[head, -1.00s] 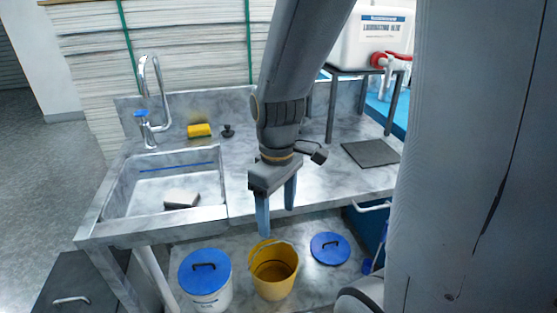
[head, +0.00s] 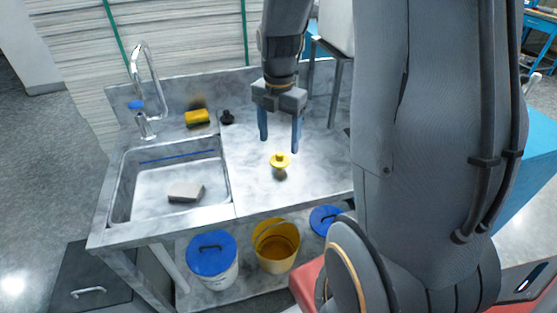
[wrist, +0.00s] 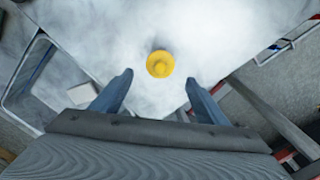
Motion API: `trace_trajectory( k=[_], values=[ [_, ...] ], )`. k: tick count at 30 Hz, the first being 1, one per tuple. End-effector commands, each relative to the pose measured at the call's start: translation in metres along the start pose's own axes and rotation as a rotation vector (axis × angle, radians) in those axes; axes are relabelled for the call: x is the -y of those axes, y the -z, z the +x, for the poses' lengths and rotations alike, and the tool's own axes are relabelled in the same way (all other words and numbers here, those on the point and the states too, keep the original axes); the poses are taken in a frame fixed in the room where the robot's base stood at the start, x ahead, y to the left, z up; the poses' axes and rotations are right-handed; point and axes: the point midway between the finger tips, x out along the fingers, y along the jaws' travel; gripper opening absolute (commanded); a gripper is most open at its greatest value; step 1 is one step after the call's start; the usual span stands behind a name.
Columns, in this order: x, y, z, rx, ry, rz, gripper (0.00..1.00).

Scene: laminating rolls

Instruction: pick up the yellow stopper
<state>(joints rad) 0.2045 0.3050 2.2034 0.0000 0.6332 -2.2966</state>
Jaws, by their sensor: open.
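The yellow stopper (head: 280,161) stands on the pale marbled counter (head: 310,165), right of the sink, and has a small knob on top. My gripper (head: 279,142) is open and empty, with its blue fingers pointing down above the counter near the stopper. In the wrist view the stopper (wrist: 160,64) lies beyond the fingertips, roughly centred between them. My gripper (wrist: 158,80) does not touch it there.
The sink (head: 165,200) holds a grey block (head: 185,192). A yellow sponge (head: 197,117), a black stopper (head: 227,117) and a tap (head: 145,95) are along the back. A blue-lidded bucket (head: 212,255) and a yellow bucket (head: 276,248) stand below the counter.

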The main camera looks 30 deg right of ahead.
Motion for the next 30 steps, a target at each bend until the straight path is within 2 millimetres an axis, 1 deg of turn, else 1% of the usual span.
trace_trajectory(
  k=[1, 3, 8, 15, 18, 21, 28, 29, 30],
  values=[
    [0.001, 0.001, 0.006, -0.002, 0.003, 0.001, 0.68],
    [0.001, 0.001, 0.012, -0.002, 0.002, 0.001, 0.68],
    [0.001, -0.001, 0.023, -0.002, 0.002, 0.003, 0.68],
    [0.0, -0.004, 0.051, -0.003, 0.003, 0.003, 0.68],
    [0.0, -0.004, 0.061, -0.001, 0.001, 0.003, 0.68],
    [0.0, -0.004, 0.066, -0.001, 0.001, 0.003, 0.68],
    [-0.001, -0.004, 0.067, 0.0, 0.0, 0.003, 0.68],
    [-0.001, -0.004, 0.067, 0.0, 0.0, 0.003, 0.66],
    [-0.001, -0.004, 0.067, 0.0, 0.0, 0.003, 0.59]
  ],
)
